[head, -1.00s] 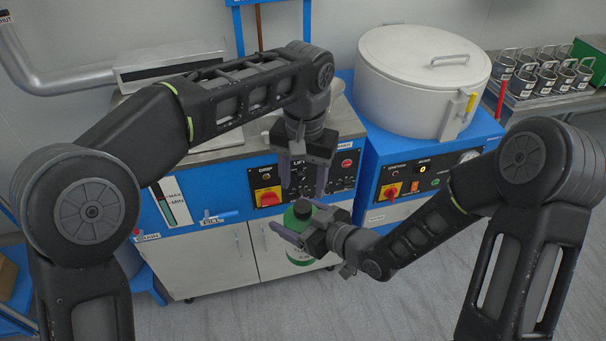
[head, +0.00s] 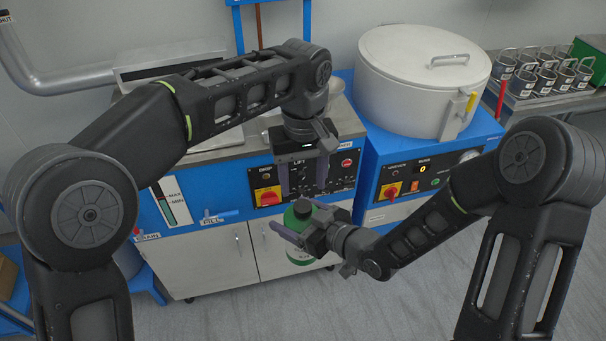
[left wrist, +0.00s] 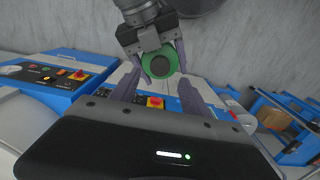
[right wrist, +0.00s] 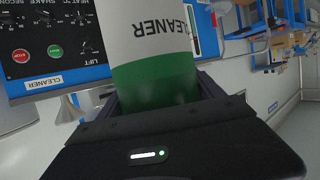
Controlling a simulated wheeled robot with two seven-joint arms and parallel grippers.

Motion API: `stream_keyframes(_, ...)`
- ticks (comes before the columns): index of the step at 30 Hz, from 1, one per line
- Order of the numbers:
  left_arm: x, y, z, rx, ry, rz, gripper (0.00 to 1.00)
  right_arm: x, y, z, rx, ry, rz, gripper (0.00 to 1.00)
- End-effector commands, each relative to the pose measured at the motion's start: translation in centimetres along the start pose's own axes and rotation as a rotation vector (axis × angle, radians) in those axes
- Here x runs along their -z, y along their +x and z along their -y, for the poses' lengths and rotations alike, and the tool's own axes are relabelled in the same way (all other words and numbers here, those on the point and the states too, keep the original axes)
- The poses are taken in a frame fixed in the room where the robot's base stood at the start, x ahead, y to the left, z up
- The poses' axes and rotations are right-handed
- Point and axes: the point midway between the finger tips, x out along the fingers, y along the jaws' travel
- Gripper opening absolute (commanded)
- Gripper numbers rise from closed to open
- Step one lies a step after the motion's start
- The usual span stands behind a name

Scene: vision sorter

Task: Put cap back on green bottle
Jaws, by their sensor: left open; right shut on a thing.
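The green bottle (head: 291,218) stands upright in front of the blue machine. My right gripper (head: 294,214) is shut around its upper green part. The right wrist view shows its white "CLEANER" label and green band (right wrist: 155,82) between the fingers. A dark round disc (head: 304,207) sits on the bottle's top. It looks like the black cap, and it also shows in the left wrist view (left wrist: 159,66); I cannot tell how tightly it sits. My left gripper (head: 303,188) is open, empty and pointing down just above the bottle, its fingers apart to either side.
The blue machine's control panel (head: 330,170), with knobs and a red-yellow switch, is close behind my left gripper. A large white lidded drum (head: 410,90) stands at the back right. Several metal cans (head: 545,75) sit beyond it. The grey floor (head: 400,285) in front is clear.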

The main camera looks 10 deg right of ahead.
Motion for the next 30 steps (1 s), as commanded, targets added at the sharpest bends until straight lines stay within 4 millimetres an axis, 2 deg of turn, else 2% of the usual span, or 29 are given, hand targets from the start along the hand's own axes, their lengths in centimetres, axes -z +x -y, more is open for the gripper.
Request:
stream_keyframes(9, -0.1, 4.5, 0.1, 0.001, 0.002, 0.002, 0.54, 0.0, 0.0, 0.0, 0.0, 0.0, -0.001, 0.0)
stream_keyframes(15, -0.1, 6.5, 0.0, 0.0, 0.001, 0.002, 0.54, 0.1, 0.0, 0.0, 0.0, 0.0, -0.001, 0.0)
stream_keyframes(25, -0.1, 6.8, 0.0, -0.001, 0.001, 0.001, 0.54, 0.0, 0.0, 0.0, 0.0, 0.0, -0.001, 0.0)
stream_keyframes(30, -0.1, 6.8, 0.0, -0.001, 0.002, 0.001, 0.41, 0.0, 0.0, 0.0, 0.0, 0.0, -0.001, 0.0)
